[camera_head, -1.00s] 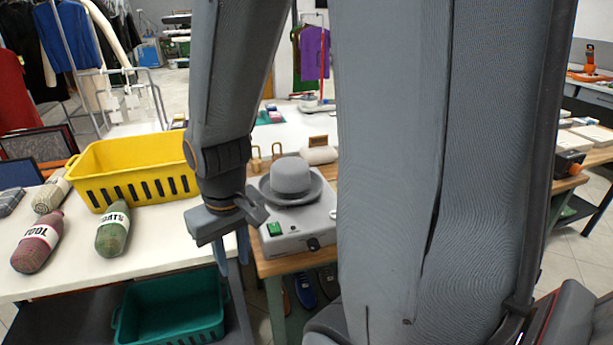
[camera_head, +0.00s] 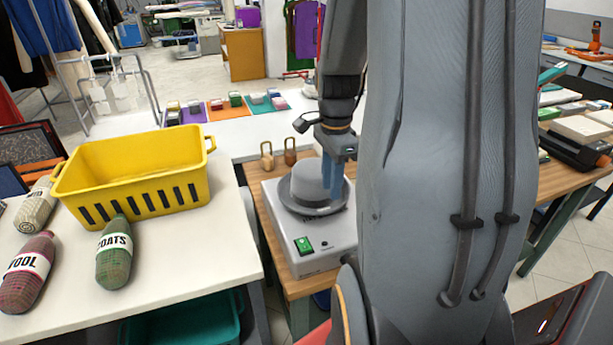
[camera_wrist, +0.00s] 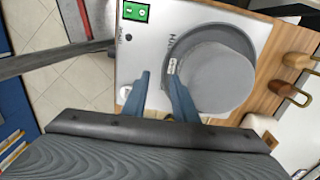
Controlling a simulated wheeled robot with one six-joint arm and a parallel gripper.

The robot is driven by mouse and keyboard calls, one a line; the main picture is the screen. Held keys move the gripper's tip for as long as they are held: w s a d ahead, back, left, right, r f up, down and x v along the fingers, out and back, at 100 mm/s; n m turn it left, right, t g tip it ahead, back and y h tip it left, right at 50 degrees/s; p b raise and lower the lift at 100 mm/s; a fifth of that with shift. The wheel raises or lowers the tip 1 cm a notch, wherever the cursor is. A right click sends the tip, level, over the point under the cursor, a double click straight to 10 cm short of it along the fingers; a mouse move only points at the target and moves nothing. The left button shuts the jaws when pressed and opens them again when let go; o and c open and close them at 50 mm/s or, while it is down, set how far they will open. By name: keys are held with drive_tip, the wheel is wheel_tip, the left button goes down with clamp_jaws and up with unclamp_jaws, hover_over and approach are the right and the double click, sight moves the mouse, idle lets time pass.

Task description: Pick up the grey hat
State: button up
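The grey hat (camera_head: 305,182) rests crown up, brim down, on a light grey machine (camera_head: 305,243) with a green switch. In the wrist view the hat (camera_wrist: 218,78) fills the right side of the machine top. My gripper (camera_head: 333,188) points down at the right side of the hat in the head view, its blue fingers overlapping crown and brim. In the wrist view my gripper (camera_wrist: 159,76) is open, one finger over the bare machine top, the other over the hat's brim beside the crown. I cannot tell whether either finger touches the hat.
The machine stands on a wooden table with two brass-and-wood padlock-like items (camera_head: 290,152) behind it. A yellow basket (camera_head: 140,165) and labelled bundles (camera_head: 115,252) lie on the white table to the left. A teal crate (camera_head: 185,322) sits below. A dark device (camera_head: 575,150) stands at right.

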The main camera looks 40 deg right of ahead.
drive_tip(key=shift+w+f+p, duration=0.2)
drive_tip(key=shift+f+p, duration=0.4)
drive_tip(key=shift+f, duration=1.35)
drive_tip(key=shift+w+f+p, duration=0.15)
drive_tip(key=shift+f+p, duration=0.4)
drive_tip(key=shift+f, duration=1.4)
drive_tip(key=shift+c, duration=0.2)
clamp_jaws()
